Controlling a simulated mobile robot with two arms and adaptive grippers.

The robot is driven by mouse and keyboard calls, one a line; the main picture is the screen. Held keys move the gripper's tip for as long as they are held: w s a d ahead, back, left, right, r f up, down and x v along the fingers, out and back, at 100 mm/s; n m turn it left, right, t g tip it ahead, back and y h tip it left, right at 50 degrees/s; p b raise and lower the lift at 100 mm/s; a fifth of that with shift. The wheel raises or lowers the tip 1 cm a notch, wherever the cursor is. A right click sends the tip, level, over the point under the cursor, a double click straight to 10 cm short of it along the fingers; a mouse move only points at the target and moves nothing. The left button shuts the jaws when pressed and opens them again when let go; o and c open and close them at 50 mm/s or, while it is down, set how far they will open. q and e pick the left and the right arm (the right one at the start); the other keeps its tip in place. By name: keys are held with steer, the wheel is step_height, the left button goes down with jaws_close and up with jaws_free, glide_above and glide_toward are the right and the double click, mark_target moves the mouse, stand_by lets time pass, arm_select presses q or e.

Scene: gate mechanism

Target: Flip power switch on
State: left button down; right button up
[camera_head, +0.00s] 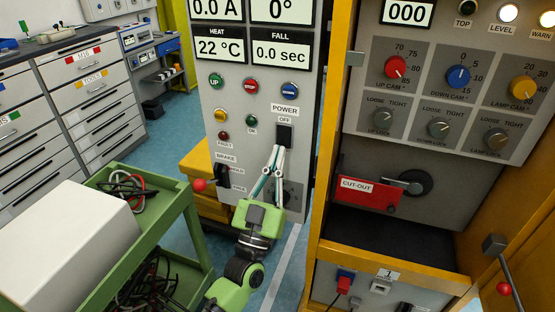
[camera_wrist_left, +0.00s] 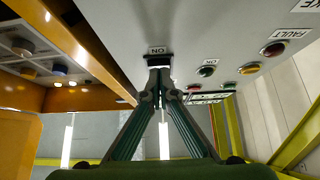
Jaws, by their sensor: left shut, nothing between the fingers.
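The black power switch (camera_head: 284,134) is on the grey control panel, under the POWER and OFF labels in the head view. My left gripper (camera_head: 277,150) points up at the panel from below, its fingertips together at the switch's lower edge. In the left wrist view the shut fingertips (camera_wrist_left: 159,72) are just in front of the dark switch (camera_wrist_left: 158,61), close to the ON label (camera_wrist_left: 157,50). I cannot tell whether they touch it. The fingers hold nothing. The ON label is hidden in the head view. My right gripper does not show.
A brake lever with a red knob (camera_head: 199,185) is left of my left gripper. A green cart (camera_head: 178,205) with cables and a white box stands lower left. A yellow cabinet frame (camera_head: 336,130) stands close on the right. Buttons (camera_head: 250,86) sit on the panel.

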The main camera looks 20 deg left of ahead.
arm_select(q)
steer(key=f+v, duration=0.1)
steer(key=v, duration=1)
steer(key=shift+w, duration=0.2)
